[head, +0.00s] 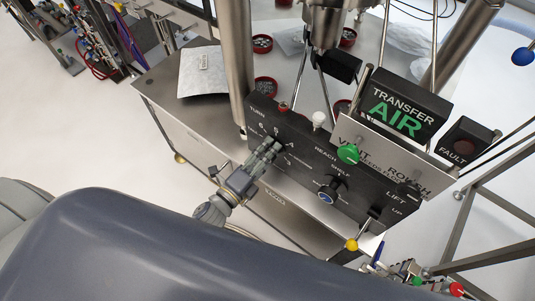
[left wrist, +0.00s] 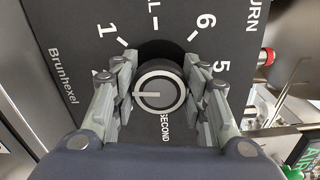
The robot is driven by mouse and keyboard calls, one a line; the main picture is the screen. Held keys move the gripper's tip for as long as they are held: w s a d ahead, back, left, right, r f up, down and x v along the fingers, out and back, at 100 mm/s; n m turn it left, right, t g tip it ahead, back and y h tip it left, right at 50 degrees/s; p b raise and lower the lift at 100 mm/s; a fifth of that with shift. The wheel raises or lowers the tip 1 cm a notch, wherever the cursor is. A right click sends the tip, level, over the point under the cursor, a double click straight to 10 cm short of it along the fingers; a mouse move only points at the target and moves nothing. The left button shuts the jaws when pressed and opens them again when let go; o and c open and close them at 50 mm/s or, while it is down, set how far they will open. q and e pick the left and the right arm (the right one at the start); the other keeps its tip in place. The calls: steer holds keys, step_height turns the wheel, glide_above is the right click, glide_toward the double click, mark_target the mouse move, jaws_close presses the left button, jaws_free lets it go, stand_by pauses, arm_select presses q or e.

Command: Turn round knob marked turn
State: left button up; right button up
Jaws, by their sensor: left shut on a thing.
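The round knob (left wrist: 160,92) shows in the left wrist view, dark with a pale ring and a white pointer line aimed left in the picture. It sits on a black panel (left wrist: 90,30) with a dial of numbers; 1, 5 and 6 are readable, and a partly cut-off "TURN" is at the upper right. My left gripper (left wrist: 160,88) has its fingers on both sides of the knob and is shut on it. In the head view my left gripper (head: 272,147) reaches the left part of the panel (head: 300,150) and hides the knob. My right gripper is not in view.
A green knob (head: 348,154) and a yellow-tipped lever (head: 351,244) stick out nearby. A metal column (head: 237,65) rises behind the panel. A foil sheet (head: 203,72) lies on the bench.

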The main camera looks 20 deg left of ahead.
arm_select(q)
steer(key=m+b, duration=0.2)
steer(key=m, duration=0.3)
steer(key=shift+b, duration=0.3)
steer(key=shift+m+b, duration=0.35)
steer(key=shift+m, duration=0.45)
steer(key=shift+r+m, duration=0.1)
steer(key=shift+m, duration=0.2)
steer(key=o, duration=1.1)
